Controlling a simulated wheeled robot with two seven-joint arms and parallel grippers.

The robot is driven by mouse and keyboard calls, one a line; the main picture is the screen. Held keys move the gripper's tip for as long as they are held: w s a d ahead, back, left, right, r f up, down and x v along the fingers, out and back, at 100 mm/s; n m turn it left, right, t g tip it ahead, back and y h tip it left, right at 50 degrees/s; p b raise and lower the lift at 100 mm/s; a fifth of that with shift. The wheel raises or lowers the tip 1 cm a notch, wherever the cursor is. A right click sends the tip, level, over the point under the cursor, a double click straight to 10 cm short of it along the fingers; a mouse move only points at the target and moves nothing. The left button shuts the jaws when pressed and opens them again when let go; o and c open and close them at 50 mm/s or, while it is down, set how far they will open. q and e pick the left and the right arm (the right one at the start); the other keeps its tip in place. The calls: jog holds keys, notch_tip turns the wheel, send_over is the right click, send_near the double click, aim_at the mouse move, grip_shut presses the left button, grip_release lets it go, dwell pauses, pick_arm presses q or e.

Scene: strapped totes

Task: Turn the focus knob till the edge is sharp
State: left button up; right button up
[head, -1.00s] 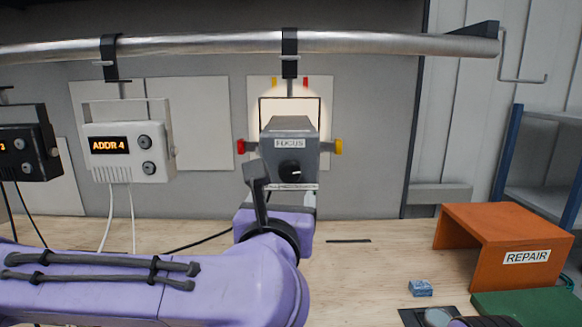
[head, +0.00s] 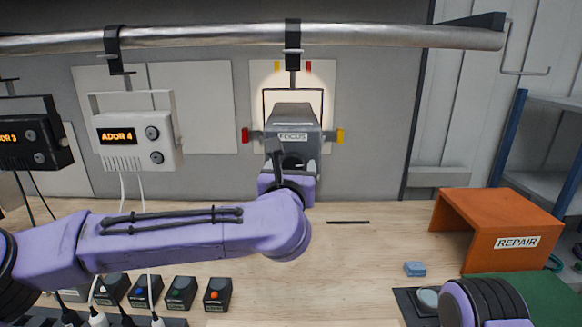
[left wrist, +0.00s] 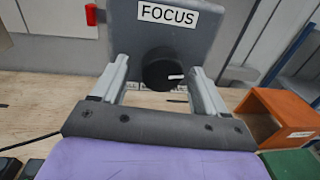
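A grey lamp housing labelled FOCUS (head: 292,117) hangs from the rail in front of a pale wall panel. A bright patch with a soft-looking border (head: 262,82) shows on the panel behind it. The black focus knob (left wrist: 163,70) has a white pointer mark aimed right in the left wrist view. My left gripper (left wrist: 160,84) is open, with one finger on each side of the knob. I cannot tell whether either finger touches it. In the head view my left gripper (head: 290,165) partly hides the knob. My right gripper is out of view.
White ADDR 4 box (head: 134,135) and a black box (head: 30,135) hang left. Several small button boxes (head: 180,292) stand at the front. An orange REPAIR stand (head: 490,215), blue block (head: 414,269) and green mat (head: 535,295) are at right.

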pick_arm(q)
jog(key=c, duration=0.9)
jog(key=shift+m, duration=2)
jog(key=o, duration=1.1)
jog(key=shift+c, duration=0.2)
jog(key=s+b, duration=0.5)
jog(key=s, duration=0.5)
jog(key=shift+s+a+r, duration=0.2)
jog(key=shift+a, duration=0.25)
